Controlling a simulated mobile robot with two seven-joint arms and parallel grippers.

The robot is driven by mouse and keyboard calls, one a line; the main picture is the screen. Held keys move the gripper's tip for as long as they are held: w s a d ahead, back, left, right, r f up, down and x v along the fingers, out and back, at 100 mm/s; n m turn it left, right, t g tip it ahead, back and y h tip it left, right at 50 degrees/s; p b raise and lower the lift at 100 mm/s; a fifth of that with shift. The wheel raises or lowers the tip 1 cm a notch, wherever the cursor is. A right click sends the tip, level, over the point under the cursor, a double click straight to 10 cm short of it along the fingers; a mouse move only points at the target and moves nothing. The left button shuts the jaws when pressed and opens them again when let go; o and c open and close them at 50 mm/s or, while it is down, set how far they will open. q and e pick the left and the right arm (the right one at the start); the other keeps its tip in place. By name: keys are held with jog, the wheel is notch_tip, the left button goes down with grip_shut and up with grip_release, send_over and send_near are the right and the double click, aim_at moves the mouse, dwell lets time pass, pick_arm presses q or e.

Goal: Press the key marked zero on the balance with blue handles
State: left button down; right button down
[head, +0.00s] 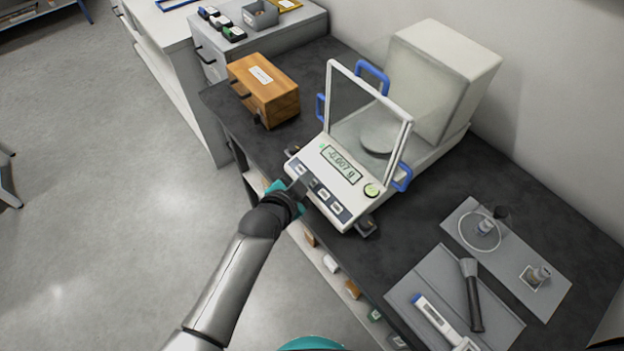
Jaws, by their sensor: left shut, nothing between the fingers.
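The balance with blue handles (351,214) stands on the dark table, its glass-walled chamber behind its sloping front panel. Its display (341,165) reads about -0.007 g. A row of keys runs along the lower edge of the panel, among them a key (323,194) in the middle; their markings are too small to read. A round green key sits at the panel's right. My left gripper (301,187) is shut and empty, with its tips at the left part of the key row. It hides part of that row. I cannot tell whether it touches a key. My right gripper is not in view.
A wooden box (263,90) stands left of the balance. At the right, a grey mat (420,290) holds a brush (471,295) and a pen-like device; another mat (540,287) holds small weights.

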pick_arm(q)
jog(key=shift+d+f, duration=0.1)
jog(key=shift+f, duration=0.25)
jog(key=shift+w+d+f+b, duration=0.1)
jog(key=shift+f+b, duration=0.25)
jog(key=shift+b, duration=0.1)
dwell(0.5)
jog(key=shift+r, duration=0.1)
jog(key=shift+a+r+p, duration=0.2)
jog(key=shift+r+p, duration=0.45)
jog(key=shift+p, duration=0.35)
jog(key=r+p, duration=0.3)
jog(key=s+a+r+p, duration=0.1)
jog(key=p, duration=0.1)
jog(key=shift+a+r, duration=0.1)
jog(key=shift+r, duration=0.3)
jog(key=shift+s, duration=0.15)
dwell(0.4)
